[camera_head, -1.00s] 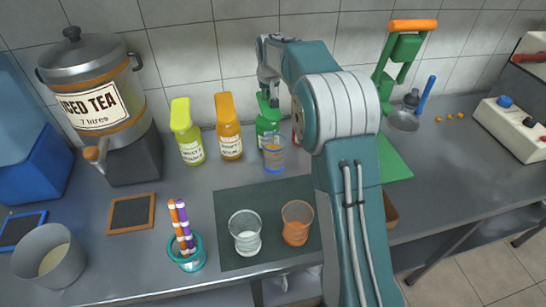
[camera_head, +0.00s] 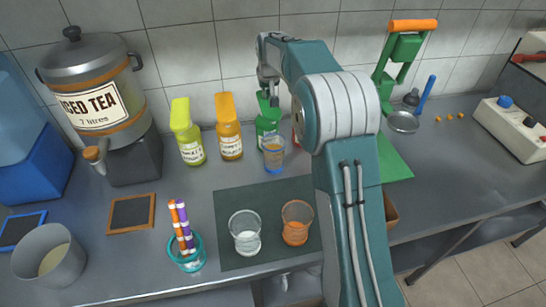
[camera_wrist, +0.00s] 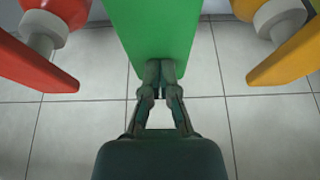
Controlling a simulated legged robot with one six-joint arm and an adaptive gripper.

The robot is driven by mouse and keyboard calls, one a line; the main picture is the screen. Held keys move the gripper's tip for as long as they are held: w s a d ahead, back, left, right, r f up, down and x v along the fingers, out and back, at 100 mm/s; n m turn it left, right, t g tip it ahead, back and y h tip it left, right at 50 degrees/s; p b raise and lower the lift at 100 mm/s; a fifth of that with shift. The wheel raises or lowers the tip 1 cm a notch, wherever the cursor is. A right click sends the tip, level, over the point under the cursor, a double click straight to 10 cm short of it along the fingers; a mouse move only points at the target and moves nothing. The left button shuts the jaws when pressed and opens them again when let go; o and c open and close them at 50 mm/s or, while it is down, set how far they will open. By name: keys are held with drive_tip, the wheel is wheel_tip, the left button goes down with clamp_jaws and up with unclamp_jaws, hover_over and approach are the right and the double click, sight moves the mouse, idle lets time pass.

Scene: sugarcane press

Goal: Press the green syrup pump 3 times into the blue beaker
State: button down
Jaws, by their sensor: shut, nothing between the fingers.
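The green syrup pump bottle (camera_head: 267,122) stands at the back of the counter by the wall, partly hidden by my arm and the blue beaker. The blue-rimmed beaker (camera_head: 274,156) stands upright just in front of it; its contents are hard to tell. My gripper (camera_head: 269,97) is at the top of the green pump. In the wrist view my gripper (camera_wrist: 160,72) is shut and empty, its fingertips against or very close to the green pump head (camera_wrist: 152,35). I cannot tell whether they touch or how far the pump is pressed.
Yellow-green (camera_head: 188,135) and orange (camera_head: 229,128) pump bottles stand left of the green one. A red pump head (camera_wrist: 45,60) shows in the wrist view. A clear beaker (camera_head: 245,232) and an orange beaker (camera_head: 296,224) stand on the dark mat (camera_head: 229,204) in front.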

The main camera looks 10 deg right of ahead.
drive_tip(key=shift+r, duration=1.65)
drive_tip(key=shift+f, duration=0.2)
drive_tip(key=shift+f, duration=2.4)
drive_tip(key=shift+r, duration=2.6)
wheel_tip(320, 180, up, 6)
